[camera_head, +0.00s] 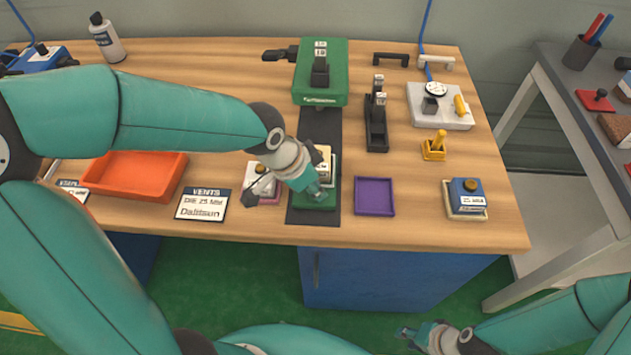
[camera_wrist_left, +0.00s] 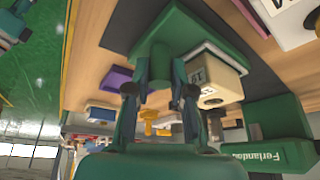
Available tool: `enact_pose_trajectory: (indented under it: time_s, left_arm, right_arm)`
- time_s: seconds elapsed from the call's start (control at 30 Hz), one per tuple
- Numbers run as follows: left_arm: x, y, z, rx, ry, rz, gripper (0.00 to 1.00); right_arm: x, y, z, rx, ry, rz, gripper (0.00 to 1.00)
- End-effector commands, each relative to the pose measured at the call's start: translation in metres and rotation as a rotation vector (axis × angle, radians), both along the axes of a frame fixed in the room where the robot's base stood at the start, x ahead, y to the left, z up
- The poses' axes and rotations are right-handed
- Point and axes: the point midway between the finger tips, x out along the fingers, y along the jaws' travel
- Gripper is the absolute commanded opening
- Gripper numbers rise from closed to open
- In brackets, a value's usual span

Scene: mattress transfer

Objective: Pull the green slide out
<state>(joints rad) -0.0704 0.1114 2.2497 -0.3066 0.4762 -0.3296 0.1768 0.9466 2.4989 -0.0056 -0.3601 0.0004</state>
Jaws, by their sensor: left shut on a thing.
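The green slide (camera_head: 312,202) sticks out at the front of the black strip (camera_head: 320,125), near the table's front edge. A cream block (camera_head: 324,163) stands on it, and in the left wrist view the slide (camera_wrist_left: 180,28) carries this block (camera_wrist_left: 215,82). My left gripper (camera_head: 318,193) is at the slide's front. In the left wrist view its fingers (camera_wrist_left: 160,90) are shut on the slide's green knob (camera_wrist_left: 160,64). My right gripper (camera_head: 408,333) is low in front of the table, away from everything; its jaws are too small to read.
A green press body (camera_head: 320,85) stands behind the strip. A purple tray (camera_head: 374,196) lies right of the slide, a white block with a dark knob (camera_head: 262,178) close on its left. An orange tray (camera_head: 130,178) and a VENTS card (camera_head: 202,205) lie further left. Open floor lies in front.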

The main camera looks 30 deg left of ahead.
Motion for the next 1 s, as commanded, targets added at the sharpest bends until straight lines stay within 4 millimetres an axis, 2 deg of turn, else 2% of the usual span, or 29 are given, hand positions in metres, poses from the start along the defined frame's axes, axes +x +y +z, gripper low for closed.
enact_pose_trajectory:
  time_s: [0.07,0.1,0.13,0.63,0.77,1.0]
  left_arm:
    - [-0.002,-0.002,0.000,-0.002,0.009,0.000,0.00]
    - [-0.003,-0.002,0.000,-0.003,0.009,0.000,0.27]
    - [-0.003,-0.002,0.000,-0.002,0.010,0.000,0.32]
    - [-0.002,0.000,0.004,-0.001,0.005,0.001,0.33]
    - [-0.006,0.004,0.019,-0.001,0.002,0.001,0.33]
    - [-0.021,0.014,0.063,-0.002,0.000,0.000,0.33]
  right_arm:
    - [0.000,0.000,0.001,0.000,0.000,0.000,0.33]
    - [0.000,0.000,0.001,0.000,0.000,0.000,0.33]
    - [0.000,0.000,0.001,0.000,0.000,0.000,0.33]
    - [0.000,0.000,0.001,0.000,0.000,0.000,0.33]
    - [0.000,0.000,0.001,0.000,0.000,0.000,0.33]
    - [0.000,0.000,0.001,0.000,0.000,0.000,0.33]
